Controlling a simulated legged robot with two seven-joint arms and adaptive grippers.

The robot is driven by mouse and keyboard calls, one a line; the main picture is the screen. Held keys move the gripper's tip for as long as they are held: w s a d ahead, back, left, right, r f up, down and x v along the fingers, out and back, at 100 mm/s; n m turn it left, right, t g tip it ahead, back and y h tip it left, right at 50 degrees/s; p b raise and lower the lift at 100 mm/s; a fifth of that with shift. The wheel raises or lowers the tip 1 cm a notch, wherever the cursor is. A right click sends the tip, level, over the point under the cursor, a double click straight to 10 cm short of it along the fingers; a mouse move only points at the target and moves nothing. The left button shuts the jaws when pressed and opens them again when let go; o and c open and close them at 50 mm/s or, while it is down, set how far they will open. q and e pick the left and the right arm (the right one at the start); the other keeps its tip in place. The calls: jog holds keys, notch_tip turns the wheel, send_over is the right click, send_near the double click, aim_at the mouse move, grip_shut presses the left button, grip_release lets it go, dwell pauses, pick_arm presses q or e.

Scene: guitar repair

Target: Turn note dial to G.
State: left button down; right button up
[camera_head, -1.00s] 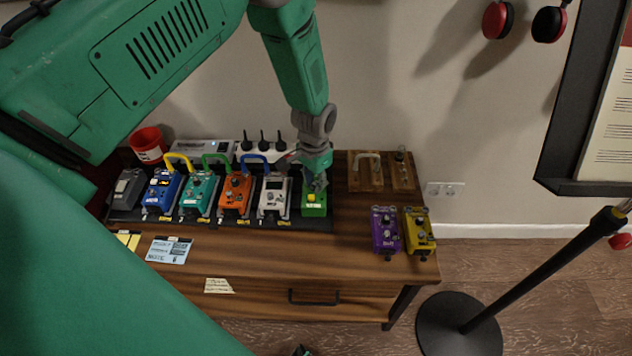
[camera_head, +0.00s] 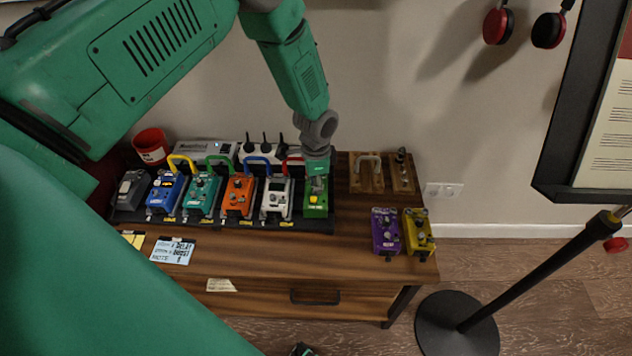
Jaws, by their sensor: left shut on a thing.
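The green pedal (camera_head: 315,208) with a yellow button stands at the right end of the black pedalboard (camera_head: 245,226). My left gripper (camera_head: 317,186) points down at the top of this pedal and is shut on a small part there, apparently its dial. The fingers hide the dial, so its letter cannot be read. My right gripper does not show clearly in this view.
White (camera_head: 277,199), orange (camera_head: 238,196), teal (camera_head: 202,196) and blue (camera_head: 166,193) pedals stand to the left. Purple (camera_head: 385,232) and yellow (camera_head: 418,233) pedals stand to the right. A wooden block with a handle (camera_head: 368,175) is behind.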

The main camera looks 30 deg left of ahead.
pick_arm(q)
jog(key=m, duration=0.5)
jog(key=shift+w+p, duration=0.1)
jog(key=shift+p, duration=0.2)
jog(key=shift+m, duration=0.3)
jog(key=c, duration=1.7)
grip_release()
